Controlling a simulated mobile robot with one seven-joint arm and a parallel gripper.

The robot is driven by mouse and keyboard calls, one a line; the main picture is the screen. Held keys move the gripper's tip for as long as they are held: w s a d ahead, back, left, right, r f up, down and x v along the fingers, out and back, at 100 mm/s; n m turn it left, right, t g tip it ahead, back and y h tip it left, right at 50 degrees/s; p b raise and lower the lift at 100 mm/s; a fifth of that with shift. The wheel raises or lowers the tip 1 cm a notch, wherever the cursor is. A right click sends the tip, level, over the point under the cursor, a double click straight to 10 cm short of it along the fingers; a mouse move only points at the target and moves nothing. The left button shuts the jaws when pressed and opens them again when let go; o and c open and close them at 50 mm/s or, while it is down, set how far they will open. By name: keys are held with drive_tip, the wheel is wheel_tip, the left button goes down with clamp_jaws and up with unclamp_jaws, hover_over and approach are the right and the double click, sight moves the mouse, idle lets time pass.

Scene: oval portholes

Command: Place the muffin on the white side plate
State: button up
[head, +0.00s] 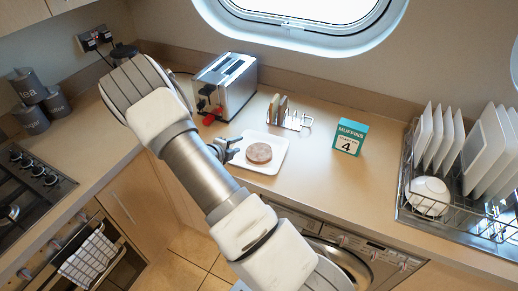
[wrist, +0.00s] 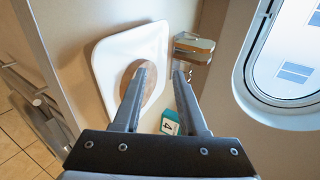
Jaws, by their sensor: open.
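The round brown muffin (head: 259,153) lies flat on the square white side plate (head: 269,168) on the counter. My gripper (head: 229,147) is open and empty, at the plate's left edge in the head view, beside the muffin and apart from it. In the wrist view the plate (wrist: 103,62) lies beyond the fingers of my gripper (wrist: 161,70). The left finger covers part of the muffin (wrist: 152,86) there. Nothing is between the fingertips.
A chrome toaster (head: 226,82) stands behind the plate. A toast rack (head: 291,118) with slices is behind it to the right. A teal muffins box (head: 350,137) stands further right, before the dish rack (head: 407,178). The counter between plate and box is clear.

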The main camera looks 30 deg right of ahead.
wheel_tip(320, 180, up, 7)
drive_tip(key=s+a+p, duration=0.1)
drive_tip(key=a+p, duration=0.1)
drive_tip(key=p, duration=0.2)
drive_tip(key=shift+a+r+p, duration=0.15)
drive_tip(key=shift+r+p, duration=0.05)
drive_tip(key=shift+p, duration=0.15)
drive_tip(key=shift+s, duration=0.1)
